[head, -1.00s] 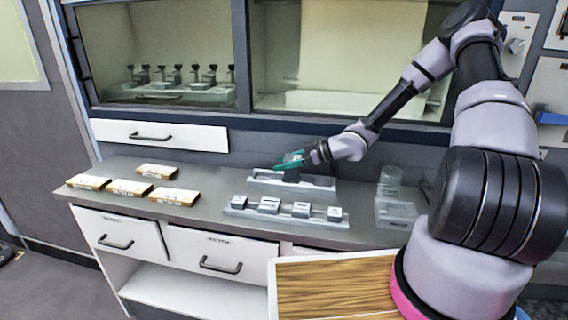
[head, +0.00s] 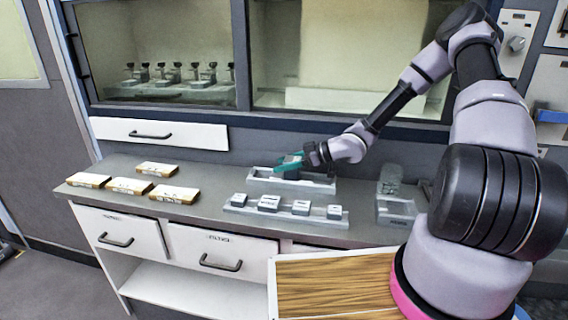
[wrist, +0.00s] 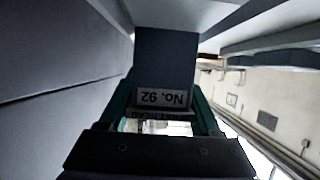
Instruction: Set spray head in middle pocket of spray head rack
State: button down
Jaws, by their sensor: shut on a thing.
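My gripper (head: 290,163) has teal fingers and is shut on a dark grey block, the spray head (head: 292,175), at the back of the counter. In the wrist view the spray head (wrist: 165,65) sits between the fingers (wrist: 160,112) and bears a label reading "No. 92". The long grey rack (head: 262,186) lies directly under the gripper, near the wall. The lower end of the spray head overlaps the rack's middle part in the head view; how deep it sits, and whether it touches, I cannot tell. The pocket beneath it is hidden.
A second grey tray (head: 253,214) with several grey blocks stands just in front. Several white-topped boxes (head: 130,186) lie at the left of the counter. A windowed cabinet (head: 160,70) rises behind. Bare counter (head: 215,185) lies between.

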jog(key=shift+f, duration=0.25)
grip_release()
jog(key=shift+d, duration=0.15)
